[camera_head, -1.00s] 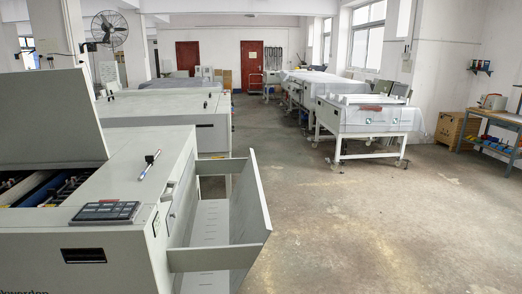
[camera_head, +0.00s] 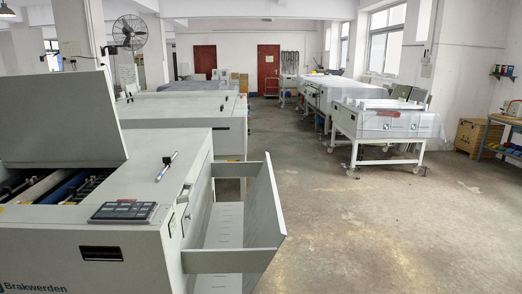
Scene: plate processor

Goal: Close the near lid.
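The near lid (camera_head: 62,119) is a large light-grey panel on the plate processor (camera_head: 134,222) at the left. It stands raised and tilted up, and its left edge is cut off by the picture. The opening (camera_head: 55,188) in front of it is uncovered, with dark and blue rollers inside. Neither of my grippers shows in the view.
A drawer (camera_head: 228,225) stands pulled out from the processor's right side into the aisle. A control panel (camera_head: 124,212) and a pen-like item (camera_head: 167,166) lie on the top. Another machine (camera_head: 190,110) stands behind. The floor (camera_head: 370,230) at right is clear.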

